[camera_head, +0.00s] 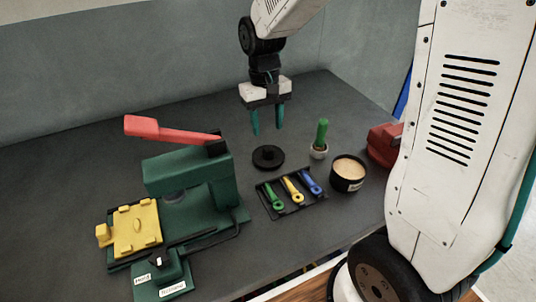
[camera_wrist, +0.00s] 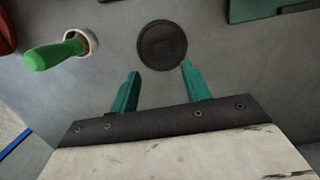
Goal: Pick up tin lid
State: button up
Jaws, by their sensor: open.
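The tin lid (camera_head: 268,157) is a round black disc with a raised middle, lying flat on the dark table. It also shows in the wrist view (camera_wrist: 163,46), just beyond my fingertips. My gripper (camera_head: 268,132) points down above the lid, with its two green fingers apart and nothing between them. In the wrist view my gripper (camera_wrist: 160,68) has its fingers spread, with the lid past the tips and nearer the right one. An open black tin (camera_head: 348,173) with pale contents stands to the right of the lid.
A green-handled tool in a white cup (camera_head: 319,140) stands close right of the lid. A black tray (camera_head: 291,193) with green, yellow and blue tools lies in front. A green press (camera_head: 190,180) with a red lever is at left. A red object (camera_head: 383,146) is at right. The table behind is clear.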

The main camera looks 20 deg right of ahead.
aim_at(268, 148)
jog(key=f, duration=0.3)
jog(key=s+f, duration=0.1)
jog(key=f, duration=0.2)
jog(key=shift+s+a+f, duration=0.15)
jog(key=shift+a+f, duration=0.05)
jog(key=shift+f, duration=0.15)
grip_shut()
